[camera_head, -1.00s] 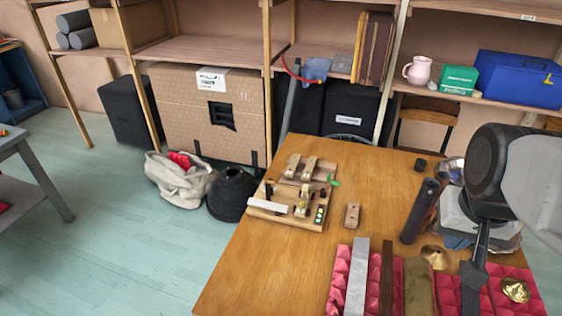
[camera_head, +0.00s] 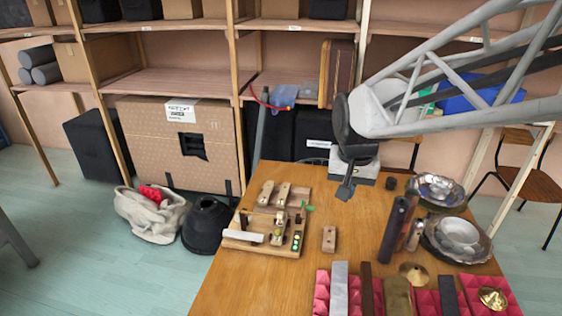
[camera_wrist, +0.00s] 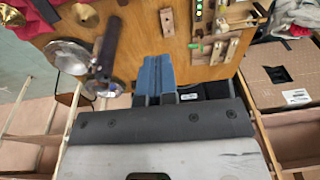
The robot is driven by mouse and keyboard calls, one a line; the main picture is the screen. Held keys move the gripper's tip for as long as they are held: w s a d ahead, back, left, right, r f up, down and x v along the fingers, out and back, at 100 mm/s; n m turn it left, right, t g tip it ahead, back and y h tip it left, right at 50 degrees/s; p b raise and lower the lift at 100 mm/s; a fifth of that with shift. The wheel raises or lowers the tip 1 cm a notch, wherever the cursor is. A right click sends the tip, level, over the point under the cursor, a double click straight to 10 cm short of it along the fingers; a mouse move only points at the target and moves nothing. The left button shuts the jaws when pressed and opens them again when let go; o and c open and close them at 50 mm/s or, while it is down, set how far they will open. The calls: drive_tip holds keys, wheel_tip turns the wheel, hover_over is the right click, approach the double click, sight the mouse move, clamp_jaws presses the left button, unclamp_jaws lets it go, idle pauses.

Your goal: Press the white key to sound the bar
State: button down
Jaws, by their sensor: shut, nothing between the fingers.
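A wooden board (camera_head: 262,247) with small mechanisms lies at the table's left. The white key (camera_head: 243,236) is a pale bar at the board's front left. The board also shows at the upper right of the wrist view (camera_wrist: 213,50). Several long bars, one light grey (camera_head: 340,288) and others brown, olive and dark, lie on red bumpy foam (camera_head: 321,290) at the table's front. My gripper (camera_head: 345,192) is shut and empty, above the table's far part, right of the board and apart from it. Its bluish fingers show in the wrist view (camera_wrist: 154,60).
A small wooden block (camera_head: 329,239) lies between board and dark cylinders (camera_head: 396,230). Metal bowls (camera_head: 458,240) stand at the right, with brass cones near the foam. Shelves with boxes line the back. The tabletop between block and gripper is clear.

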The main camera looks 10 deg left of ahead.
drive_tip(key=w+a+f, duration=0.3)
drive_tip(key=w+a, duration=0.3)
drive_tip(key=a, duration=0.2)
drive_tip(key=g, duration=0.2)
hover_over(227, 232)
wheel_tip(227, 232, down, 14)
drive_tip(key=shift+f, duration=0.2)
wheel_tip(227, 232, down, 14)
drive_tip(key=shift+d, duration=0.1)
drive_tip(key=shift+h, duration=0.3)
